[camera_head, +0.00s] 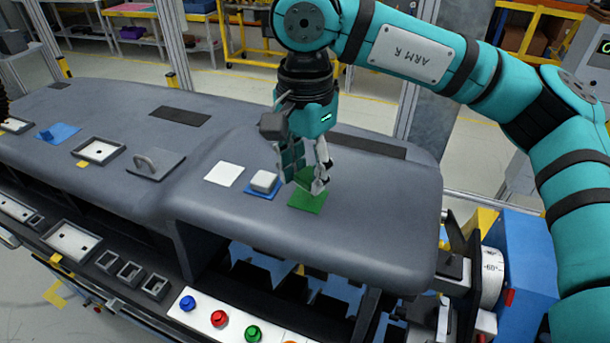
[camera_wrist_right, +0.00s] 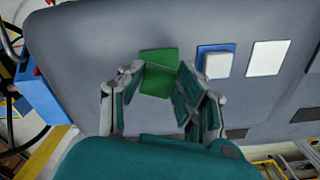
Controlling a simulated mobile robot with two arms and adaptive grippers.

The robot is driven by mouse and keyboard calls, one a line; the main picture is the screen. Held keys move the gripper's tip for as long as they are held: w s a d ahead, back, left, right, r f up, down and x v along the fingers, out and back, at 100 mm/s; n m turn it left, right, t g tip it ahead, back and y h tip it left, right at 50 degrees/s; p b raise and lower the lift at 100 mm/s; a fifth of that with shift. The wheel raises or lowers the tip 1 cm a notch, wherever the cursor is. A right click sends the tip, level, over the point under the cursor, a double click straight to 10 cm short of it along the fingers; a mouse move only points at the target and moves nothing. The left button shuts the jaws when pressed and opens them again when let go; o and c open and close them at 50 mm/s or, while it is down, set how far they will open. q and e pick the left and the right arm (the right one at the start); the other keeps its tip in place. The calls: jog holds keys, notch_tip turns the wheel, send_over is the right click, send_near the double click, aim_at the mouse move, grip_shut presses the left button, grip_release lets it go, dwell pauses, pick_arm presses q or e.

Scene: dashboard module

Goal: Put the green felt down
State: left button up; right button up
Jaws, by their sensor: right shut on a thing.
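My right gripper (camera_head: 318,186) is low over the right part of the grey dashboard (camera_head: 370,230), pointing down. It is shut on the green felt, which shows between the fingertips in the right wrist view (camera_wrist_right: 157,83). A green square patch (camera_head: 307,201) lies on the dashboard just under the fingers; it also shows beyond the felt in the right wrist view (camera_wrist_right: 160,57). The felt partly covers this patch, and I cannot tell whether the two touch. My left gripper is not in view.
Left of the green patch are a white block (camera_head: 264,180) on a blue square and a flat white square (camera_head: 224,174). A grey piece with a handle (camera_head: 157,163) stands further left. Coloured buttons (camera_head: 219,318) line the front. The dashboard's right edge is near.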

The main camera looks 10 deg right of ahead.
aim_at(305, 175)
jog(key=f+p, duration=0.2)
jog(key=f, duration=0.1)
jog(key=shift+w+d, duration=0.1)
jog(key=shift+w, duration=0.25)
jog(key=shift+f, duration=0.3)
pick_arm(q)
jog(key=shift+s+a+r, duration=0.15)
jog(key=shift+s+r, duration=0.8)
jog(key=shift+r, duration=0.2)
pick_arm(e)
jog(key=shift+s, duration=0.1)
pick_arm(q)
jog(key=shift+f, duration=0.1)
pick_arm(e)
jog(key=shift+f+b, duration=0.2)
jog(key=shift+b, duration=0.1)
jog(key=o, duration=0.7)
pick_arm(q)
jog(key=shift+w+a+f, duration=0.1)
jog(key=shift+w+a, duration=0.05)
pick_arm(e)
jog(key=shift+o, duration=0.2)
jog(key=shift+r, duration=0.1)
